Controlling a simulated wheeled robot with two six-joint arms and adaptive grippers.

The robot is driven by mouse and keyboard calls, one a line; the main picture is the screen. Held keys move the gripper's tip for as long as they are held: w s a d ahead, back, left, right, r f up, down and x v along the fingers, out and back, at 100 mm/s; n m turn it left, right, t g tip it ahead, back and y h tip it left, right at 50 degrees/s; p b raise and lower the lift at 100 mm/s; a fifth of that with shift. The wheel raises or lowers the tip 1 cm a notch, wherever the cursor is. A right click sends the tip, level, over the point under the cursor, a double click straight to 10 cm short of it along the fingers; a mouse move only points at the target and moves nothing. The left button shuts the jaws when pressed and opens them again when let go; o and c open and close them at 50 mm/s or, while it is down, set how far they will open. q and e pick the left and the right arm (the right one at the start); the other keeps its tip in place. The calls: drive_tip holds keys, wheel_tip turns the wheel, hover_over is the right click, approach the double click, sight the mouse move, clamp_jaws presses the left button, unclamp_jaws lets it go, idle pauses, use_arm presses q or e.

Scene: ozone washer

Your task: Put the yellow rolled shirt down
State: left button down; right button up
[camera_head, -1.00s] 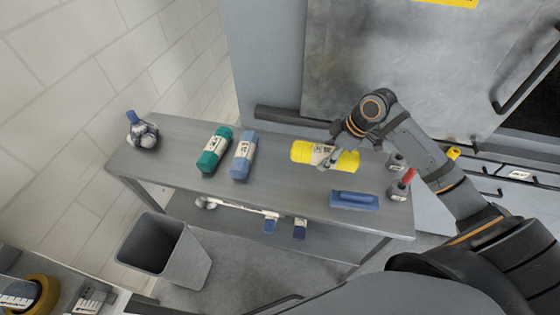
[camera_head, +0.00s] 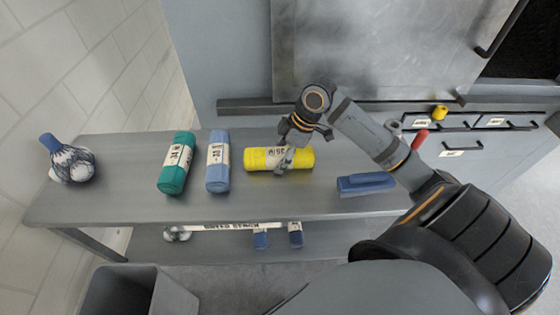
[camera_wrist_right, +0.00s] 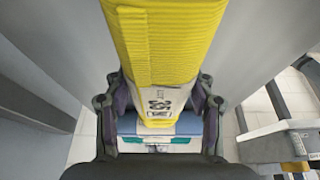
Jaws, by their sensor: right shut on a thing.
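The yellow rolled shirt (camera_head: 257,160) with a white paper band lies crosswise at the middle of the grey table, in the head view. My right gripper (camera_head: 287,157) is shut on it around the band. In the right wrist view the shirt (camera_wrist_right: 165,45) stretches away between the two fingers of the right gripper (camera_wrist_right: 160,110). I cannot tell whether its underside touches the tabletop. My left gripper is not in view.
A blue roll (camera_head: 218,162) lies just left of the shirt, with a teal roll (camera_head: 176,163) beyond it. A blue brush-like block (camera_head: 366,184) lies right. The tabletop (camera_head: 265,200) in front is clear.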

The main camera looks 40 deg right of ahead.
drive_tip(key=shift+s+d+r, duration=0.1)
drive_tip(key=shift+s, duration=0.1)
drive_tip(key=o, duration=1.3)
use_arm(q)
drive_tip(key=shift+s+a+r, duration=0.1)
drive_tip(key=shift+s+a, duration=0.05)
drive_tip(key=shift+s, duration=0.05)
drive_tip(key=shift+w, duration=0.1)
